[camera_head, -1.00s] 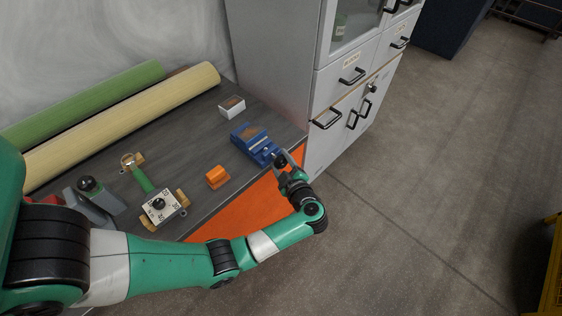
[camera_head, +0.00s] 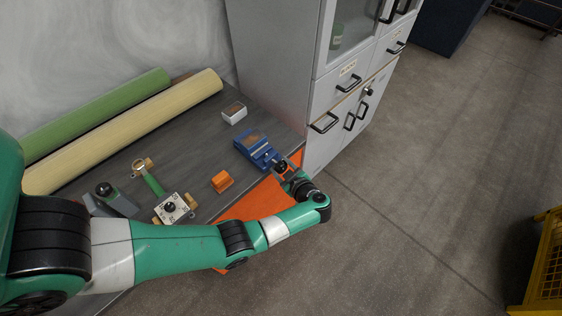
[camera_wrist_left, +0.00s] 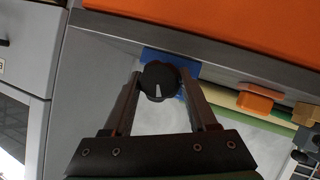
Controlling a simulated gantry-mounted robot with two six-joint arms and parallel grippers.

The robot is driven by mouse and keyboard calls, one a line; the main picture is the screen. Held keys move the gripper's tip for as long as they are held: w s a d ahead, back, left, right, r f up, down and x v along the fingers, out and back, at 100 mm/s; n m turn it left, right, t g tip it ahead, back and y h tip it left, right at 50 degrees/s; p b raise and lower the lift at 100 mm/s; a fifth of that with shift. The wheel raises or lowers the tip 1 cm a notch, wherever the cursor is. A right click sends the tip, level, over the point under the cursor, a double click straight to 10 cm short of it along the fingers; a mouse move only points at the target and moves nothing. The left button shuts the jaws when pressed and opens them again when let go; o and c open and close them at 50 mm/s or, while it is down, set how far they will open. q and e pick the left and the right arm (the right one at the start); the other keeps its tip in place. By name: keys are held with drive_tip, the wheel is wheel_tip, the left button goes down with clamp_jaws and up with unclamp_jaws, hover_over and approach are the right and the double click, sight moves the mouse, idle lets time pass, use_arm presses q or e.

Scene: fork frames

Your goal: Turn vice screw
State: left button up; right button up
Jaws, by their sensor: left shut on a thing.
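A blue vice (camera_head: 252,145) stands near the right end of the grey workbench, its screw end towards the bench's front edge. In the left wrist view only part of its blue body (camera_wrist_left: 186,62) shows, behind a round black knob (camera_wrist_left: 158,82) with a white mark at its end. My left gripper (camera_head: 283,168) is at the screw end of the vice. In the left wrist view its two fingers (camera_wrist_left: 163,88) lie on either side of the knob, shut on it. My right gripper is not in view.
The workbench (camera_head: 190,150) also carries an orange block (camera_head: 222,181), a white box (camera_head: 234,113), a dial plate (camera_head: 174,208) and two long rolls (camera_head: 130,128) at the back. A grey cabinet (camera_head: 270,60) stands at the bench's right end.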

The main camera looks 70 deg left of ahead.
use_arm(q)
drive_tip(key=shift+m+g+h+p, duration=0.3)
drive_tip(key=shift+m+p, duration=0.05)
drive_tip(key=shift+m, duration=0.15)
drive_tip(key=o, duration=1.4)
drive_tip(key=shift+c, duration=0.2)
drive_tip(key=shift+w+d+r, duration=0.1)
drive_tip(key=shift+d+r, duration=0.1)
drive_tip(key=shift+d, duration=0.05)
drive_tip(key=p+v, duration=0.2)
drive_tip(key=v, duration=0.9)
drive_tip(key=shift+f, duration=0.1)
